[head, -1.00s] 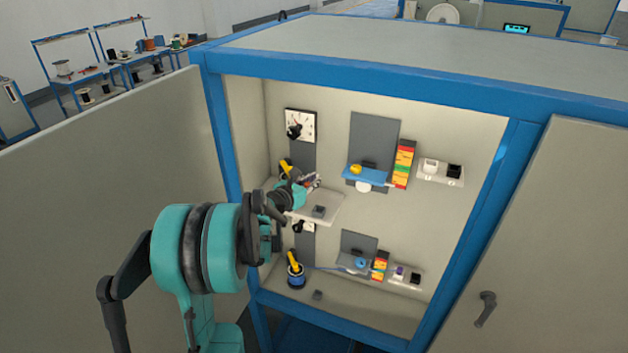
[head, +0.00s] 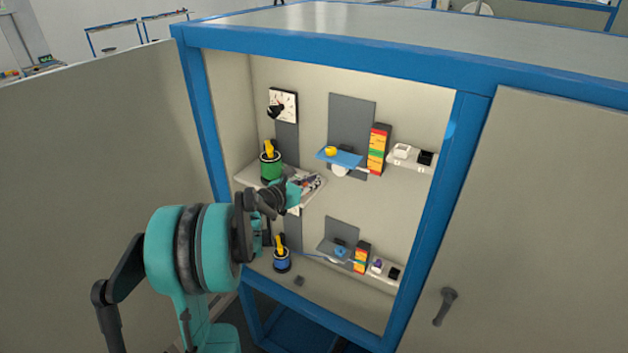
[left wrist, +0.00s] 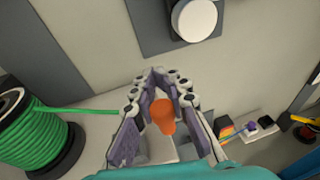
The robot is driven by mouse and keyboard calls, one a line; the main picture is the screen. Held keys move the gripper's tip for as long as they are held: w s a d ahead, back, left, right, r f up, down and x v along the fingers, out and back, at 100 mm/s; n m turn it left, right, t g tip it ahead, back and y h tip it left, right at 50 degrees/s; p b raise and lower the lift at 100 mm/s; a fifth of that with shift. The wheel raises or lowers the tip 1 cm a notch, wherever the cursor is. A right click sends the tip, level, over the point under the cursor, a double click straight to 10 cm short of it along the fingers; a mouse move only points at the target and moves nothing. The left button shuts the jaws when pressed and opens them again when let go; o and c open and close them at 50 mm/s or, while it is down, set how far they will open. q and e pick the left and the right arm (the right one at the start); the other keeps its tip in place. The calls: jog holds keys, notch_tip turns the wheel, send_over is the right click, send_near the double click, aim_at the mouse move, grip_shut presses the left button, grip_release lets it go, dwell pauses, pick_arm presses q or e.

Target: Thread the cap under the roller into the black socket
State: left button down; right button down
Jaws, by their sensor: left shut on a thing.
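My left gripper (head: 312,183) is in the upper compartment, right of the green spool (head: 270,164). In the left wrist view, its fingers (left wrist: 160,84) are closed around an orange cap (left wrist: 163,116). A green cable (left wrist: 80,111) runs from the spool (left wrist: 30,128) to the fingers. The white roller (head: 339,171) is under the blue plate (head: 348,159), to the right of the gripper and apart from it; a white round part, likely this roller (left wrist: 194,19), shows in the left wrist view. The upper black socket (head: 425,158) is at the far right. My right gripper is out of view.
A stack of coloured blocks (head: 378,150) stands between the roller and a white socket (head: 401,151). Below is a similar row with a blue spool (head: 282,261), a block stack (head: 361,257) and a black socket (head: 394,273). The blue cabinet frame (head: 448,205) borders the opening.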

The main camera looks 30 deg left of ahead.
pick_arm(q)
jog(key=d+p, duration=0.2)
jog(key=d, duration=1.2)
jog(key=shift+w+d, duration=0.4)
dwell(0.4)
